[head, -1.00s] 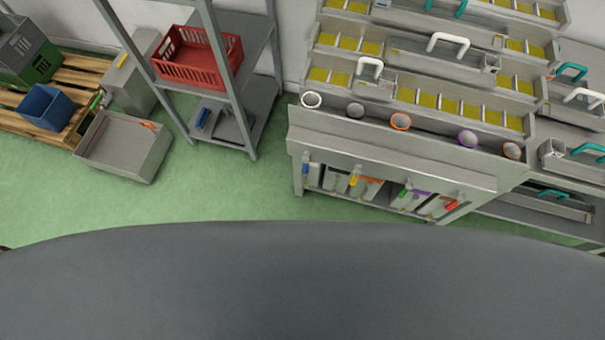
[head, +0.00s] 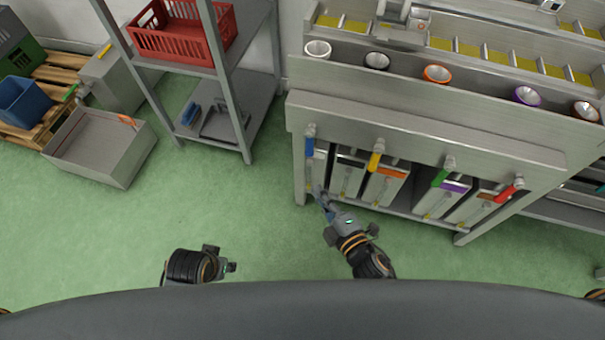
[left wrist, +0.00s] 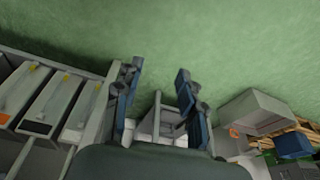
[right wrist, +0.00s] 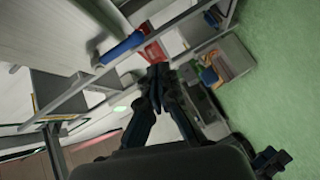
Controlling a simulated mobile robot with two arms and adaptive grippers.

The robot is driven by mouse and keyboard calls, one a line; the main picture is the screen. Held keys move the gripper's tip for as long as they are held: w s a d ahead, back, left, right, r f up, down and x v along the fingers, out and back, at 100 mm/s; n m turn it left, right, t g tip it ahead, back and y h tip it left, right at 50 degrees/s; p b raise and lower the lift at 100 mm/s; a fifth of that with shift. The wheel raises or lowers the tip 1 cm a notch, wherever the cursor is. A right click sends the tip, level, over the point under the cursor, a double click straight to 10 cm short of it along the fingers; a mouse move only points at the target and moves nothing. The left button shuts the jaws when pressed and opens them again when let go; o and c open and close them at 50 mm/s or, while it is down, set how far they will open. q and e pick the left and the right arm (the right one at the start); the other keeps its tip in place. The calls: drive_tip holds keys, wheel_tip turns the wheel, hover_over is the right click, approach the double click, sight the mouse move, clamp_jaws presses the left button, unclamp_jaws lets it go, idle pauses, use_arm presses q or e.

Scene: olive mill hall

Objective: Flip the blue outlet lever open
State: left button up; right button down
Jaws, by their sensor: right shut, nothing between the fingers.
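The blue outlet lever (head: 309,146) is the leftmost of several coloured levers on the front of the steel bench. Its handle points down the picture from a small metal fitting. In the right wrist view the blue lever (right wrist: 122,47) lies ahead and left of the fingertips, with a visible gap. My right gripper (head: 322,197) is shut and empty, below the blue lever near the bench's left leg; its fingertips (right wrist: 157,75) meet in the right wrist view. My left gripper (head: 232,267) is farther left over the floor; its fingers (left wrist: 160,82) are apart and empty.
Yellow (head: 375,160), green (head: 441,176) and red (head: 506,193) levers sit to the right on the bench front (head: 420,135). Metal containers stand below them. A shelf rack with a red crate (head: 182,38) stands left. Green floor (head: 225,205) between is clear.

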sight(310, 143)
use_arm(q)
drive_tip(key=r+b, duration=0.1)
drive_tip(key=b, duration=0.1)
drive_tip(key=shift+s+a+r+b, duration=0.15)
drive_tip(key=shift+s+b, duration=0.05)
drive_tip(key=shift+b, duration=0.15)
use_arm(e)
drive_tip(key=a+r+n+y, duration=0.2)
drive_tip(key=r+n, duration=0.1)
drive_tip(key=shift+a+n+t, duration=0.1)
drive_tip(key=shift+n+t, duration=0.2)
drive_tip(key=shift+t, duration=0.1)
use_arm(q)
drive_tip(key=shift+s+r, duration=0.15)
drive_tip(key=shift+s, duration=0.05)
use_arm(e)
drive_tip(key=w+a, duration=0.1)
drive_tip(key=w, duration=0.8)
drive_tip(key=shift+w, duration=0.2)
use_arm(q)
drive_tip(key=shift+w+r, duration=0.1)
drive_tip(key=shift+r, duration=0.05)
use_arm(e)
drive_tip(key=shift+a, duration=0.1)
